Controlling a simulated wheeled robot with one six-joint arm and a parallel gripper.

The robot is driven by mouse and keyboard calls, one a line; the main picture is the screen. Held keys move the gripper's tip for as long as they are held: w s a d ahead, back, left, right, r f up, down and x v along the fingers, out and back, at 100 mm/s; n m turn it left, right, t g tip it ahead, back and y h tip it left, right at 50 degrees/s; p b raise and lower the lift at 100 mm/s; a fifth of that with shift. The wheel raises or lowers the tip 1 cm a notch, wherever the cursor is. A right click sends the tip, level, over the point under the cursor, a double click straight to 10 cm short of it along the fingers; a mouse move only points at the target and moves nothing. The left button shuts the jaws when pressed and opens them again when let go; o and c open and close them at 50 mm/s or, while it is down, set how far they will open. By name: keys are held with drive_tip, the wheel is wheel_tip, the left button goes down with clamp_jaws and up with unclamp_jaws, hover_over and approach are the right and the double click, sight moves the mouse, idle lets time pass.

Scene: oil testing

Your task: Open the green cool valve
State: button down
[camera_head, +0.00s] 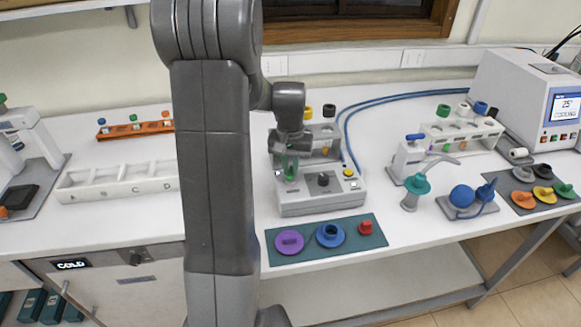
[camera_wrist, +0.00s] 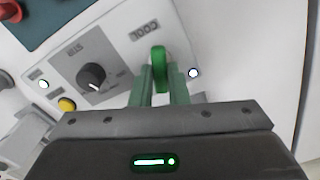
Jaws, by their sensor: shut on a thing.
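The green cool valve (camera_wrist: 158,55) shows in the wrist view as a rounded green handle on the light panel beside the word COOL. My gripper (camera_wrist: 159,80) has its two green fingers closed on the sides of the valve. In the head view my gripper (camera_head: 290,165) points down at the left part of the grey-white device (camera_head: 310,209). There the valve is mostly hidden by the fingers, and I cannot tell its exact angle. A small white light (camera_wrist: 194,73) is lit beside the valve.
On the same panel are a black STIR knob (camera_wrist: 91,77) and a yellow button (camera_wrist: 67,104). A teal mat (camera_head: 375,238) with purple, blue and red parts lies in front. Blue hoses (camera_head: 385,99) run behind to the chiller (camera_head: 520,95). A white lettered rack (camera_head: 115,184) stands left.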

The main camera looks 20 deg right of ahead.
sight(290, 171)
drive_tip(key=shift+n+b, duration=0.35)
drive_tip(key=shift+n, duration=1.85)
drive_tip(key=c, duration=1.4)
unclamp_jaws()
wheel_tip(290, 171, up, 14)
drive_tip(key=b, duration=0.1)
drive_tip(key=shift+f, duration=0.1)
